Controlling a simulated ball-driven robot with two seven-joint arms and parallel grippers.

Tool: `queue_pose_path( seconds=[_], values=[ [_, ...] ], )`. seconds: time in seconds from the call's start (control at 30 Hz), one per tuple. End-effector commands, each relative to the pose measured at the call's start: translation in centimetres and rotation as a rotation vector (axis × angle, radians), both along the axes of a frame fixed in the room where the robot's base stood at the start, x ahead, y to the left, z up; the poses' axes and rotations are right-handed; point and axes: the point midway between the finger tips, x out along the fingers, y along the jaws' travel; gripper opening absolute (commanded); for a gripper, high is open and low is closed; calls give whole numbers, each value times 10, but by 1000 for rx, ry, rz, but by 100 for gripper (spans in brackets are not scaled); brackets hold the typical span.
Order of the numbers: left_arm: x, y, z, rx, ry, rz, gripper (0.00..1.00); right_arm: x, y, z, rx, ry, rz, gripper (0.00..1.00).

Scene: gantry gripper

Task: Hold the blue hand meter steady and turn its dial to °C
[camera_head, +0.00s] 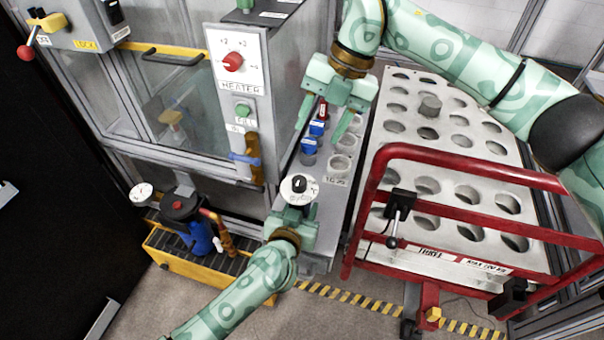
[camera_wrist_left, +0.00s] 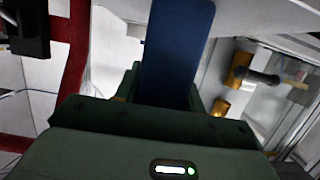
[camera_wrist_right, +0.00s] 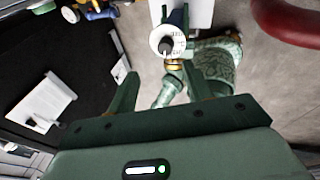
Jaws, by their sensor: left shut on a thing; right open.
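The hand meter shows its round white dial face (camera_head: 290,194) with a black knob (camera_head: 299,184) in the head view. Its blue body (camera_wrist_left: 176,55) fills the middle of the left wrist view. My left gripper (camera_head: 295,213) is shut on this blue body and holds the dial face up. The dial face (camera_wrist_right: 155,37) also shows in the right wrist view, beyond the fingertips. Its marks are too small to read. My right gripper (camera_head: 325,120) is open and empty, behind and slightly right of the meter, not touching it.
A grey ledge with cup holders and blue-capped items (camera_head: 310,145) lies under my right gripper. A red-railed cart (camera_head: 450,177) with a holed white top stands right. A heater panel (camera_head: 236,60) stands at left behind. A yellow crate (camera_head: 175,268) sits on the floor at left.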

Motion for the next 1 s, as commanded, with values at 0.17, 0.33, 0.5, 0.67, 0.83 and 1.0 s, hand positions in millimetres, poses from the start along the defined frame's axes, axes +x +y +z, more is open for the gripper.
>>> queue_pose_path(
  seconds=[0.17,0.33,0.5,0.67,0.83,1.0],
  values=[
    [0,0,0,0,0,0,5,1,-6,-2,-57,223,-478,50],
    [0,0,0,0,0,0,5,-2,-6,-2,-99,337,-738,50],
    [0,0,0,0,0,0,5,-4,-4,-8,-115,371,-828,50],
    [0,0,0,0,0,0,5,-9,5,-33,-115,375,-831,50],
    [0,0,0,0,0,0,5,-16,18,-69,-116,376,-830,50],
    [0,0,0,0,0,0,5,-21,29,-97,-114,373,-830,50]
  ],
)
